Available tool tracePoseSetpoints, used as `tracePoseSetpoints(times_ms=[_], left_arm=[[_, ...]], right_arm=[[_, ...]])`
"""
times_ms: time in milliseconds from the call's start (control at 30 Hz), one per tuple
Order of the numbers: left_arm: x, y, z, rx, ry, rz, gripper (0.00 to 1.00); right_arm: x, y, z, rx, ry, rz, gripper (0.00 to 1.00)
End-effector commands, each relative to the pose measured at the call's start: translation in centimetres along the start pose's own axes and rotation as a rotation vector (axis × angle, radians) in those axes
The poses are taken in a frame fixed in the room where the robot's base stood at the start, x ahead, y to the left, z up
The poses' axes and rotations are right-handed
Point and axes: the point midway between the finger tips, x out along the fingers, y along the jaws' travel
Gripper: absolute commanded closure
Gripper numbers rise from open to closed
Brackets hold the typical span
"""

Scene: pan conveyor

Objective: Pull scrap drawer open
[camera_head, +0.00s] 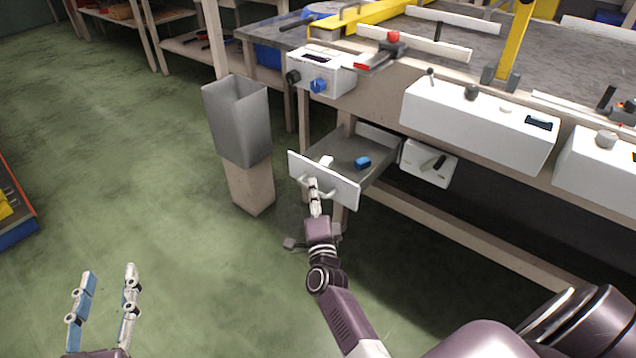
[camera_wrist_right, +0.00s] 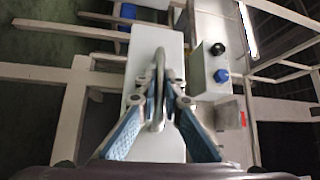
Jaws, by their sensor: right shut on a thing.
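The scrap drawer (camera_head: 345,186) has a pale front panel and stands out from under the workbench in the head view. Its grey inside shows, with a blue piece (camera_head: 363,162) and a small white piece (camera_head: 326,161) in it. My right gripper (camera_head: 313,186) is at the drawer front, shut on the curved handle (camera_head: 331,193). In the right wrist view the fingers close around the grey handle (camera_wrist_right: 158,85) in front of the white panel (camera_wrist_right: 150,62). My left gripper (camera_head: 106,280) is open and empty above the floor at lower left.
A grey bin on a beige stand (camera_head: 236,122) is left of the drawer. The workbench (camera_head: 385,85) carries white control boxes (camera_head: 480,120) along its front. A control box with a blue knob (camera_head: 318,86) sits above the drawer.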

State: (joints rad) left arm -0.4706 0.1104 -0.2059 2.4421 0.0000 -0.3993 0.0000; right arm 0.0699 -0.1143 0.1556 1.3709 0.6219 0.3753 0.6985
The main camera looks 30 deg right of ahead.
Motion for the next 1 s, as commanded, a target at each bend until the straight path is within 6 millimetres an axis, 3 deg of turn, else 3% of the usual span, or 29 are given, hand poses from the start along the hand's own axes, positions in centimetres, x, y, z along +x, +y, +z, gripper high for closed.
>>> tracePoseSetpoints(times_ms=[433, 467, 600, 1000], left_arm=[[-0.05, -0.06, 0.48, 0.001, -0.021, -0.001, 0.6], [-0.05, -0.06, 0.48, 0.001, -0.021, -0.001, 0.6], [-0.06, -0.05, 0.45, 0.0, -0.02, -0.001, 0.6], [-0.03, -0.08, 0.48, 0.001, -0.02, -0.001, 0.6]], right_arm=[[-0.23, 0.07, 0.13, -0.001, 0.001, 0.001, 1.0], [-0.23, 0.08, 0.13, 0.0, 0.001, 0.001, 0.89], [-0.21, 0.05, 0.13, 0.0, 0.001, 0.001, 0.74], [-1.1, 0.14, 0.17, -0.001, 0.0, 0.002, 0.74]])
